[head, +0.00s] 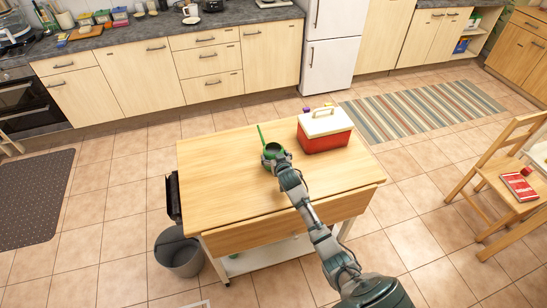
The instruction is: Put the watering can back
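The green watering can (272,148) is at the middle of the wooden table, with its thin spout pointing up and to the left. My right gripper (275,158) is right at the can, and the wrist covers its near side. The fingers are too small and too mixed with the can to tell whether they are shut on it. I also cannot tell whether the can rests on the tabletop or is slightly above it. My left gripper is not in view.
The wooden table (222,185) is mostly bare at its left and front. A red cooler box with a white lid (325,138) stands right of the can. A grey bin (178,255) is on the floor at the left. A chair (500,180) stands at the right.

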